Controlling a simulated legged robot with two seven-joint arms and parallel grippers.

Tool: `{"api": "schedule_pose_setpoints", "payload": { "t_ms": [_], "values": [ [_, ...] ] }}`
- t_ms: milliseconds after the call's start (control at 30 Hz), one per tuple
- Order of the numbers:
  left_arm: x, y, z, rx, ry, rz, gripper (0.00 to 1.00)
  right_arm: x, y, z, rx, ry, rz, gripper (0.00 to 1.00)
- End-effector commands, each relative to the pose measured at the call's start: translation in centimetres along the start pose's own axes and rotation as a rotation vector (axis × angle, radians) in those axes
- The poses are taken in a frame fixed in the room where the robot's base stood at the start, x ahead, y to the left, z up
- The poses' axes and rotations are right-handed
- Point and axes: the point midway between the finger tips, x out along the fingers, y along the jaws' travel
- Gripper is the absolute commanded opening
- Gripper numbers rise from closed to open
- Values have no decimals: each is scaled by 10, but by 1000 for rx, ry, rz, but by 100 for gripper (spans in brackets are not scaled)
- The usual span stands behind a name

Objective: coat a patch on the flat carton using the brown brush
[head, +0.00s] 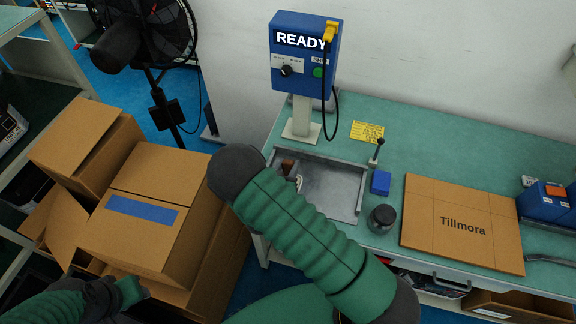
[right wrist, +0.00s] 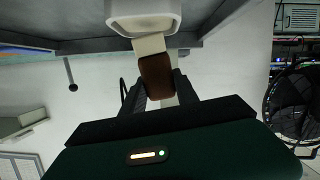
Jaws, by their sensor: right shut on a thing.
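The flat carton (head: 463,222), printed "Tillmora", lies on the teal bench at the right in the head view. My right gripper (right wrist: 156,84) is shut on the brown brush (right wrist: 155,74), whose brown part shows between the fingertips in the right wrist view. In the head view the brown part of the brush (head: 287,167) shows at the left end of the grey tray (head: 345,205), well left of the carton. My right forearm hides most of that gripper there. Part of my left arm shows at the lower left, but I see no left gripper fingers.
A blue "READY" box (head: 304,55) stands on a post behind the tray. Stacked cartons (head: 150,215) and a fan (head: 150,35) are at the left.

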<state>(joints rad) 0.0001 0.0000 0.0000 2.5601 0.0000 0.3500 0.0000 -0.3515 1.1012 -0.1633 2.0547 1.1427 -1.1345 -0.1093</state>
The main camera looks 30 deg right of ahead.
Motion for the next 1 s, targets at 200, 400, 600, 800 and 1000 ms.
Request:
{"api": "schedule_pose_setpoints", "payload": {
  "t_ms": [200,400,600,800,1000],
  "values": [
    [-22,0,-5,0,0,0,36,-8,5,-26,1,2,0,0],
    [-38,0,-9,0,0,0,36,-14,8,-44,2,2,0,0],
    [-52,0,-12,0,0,0,36,-19,11,-60,1,2,0,0],
    [-50,0,-12,0,0,0,36,-19,11,-60,1,2,0,0],
    [-50,0,-12,0,0,0,36,-19,11,-60,1,2,0,0]
  ]
}}
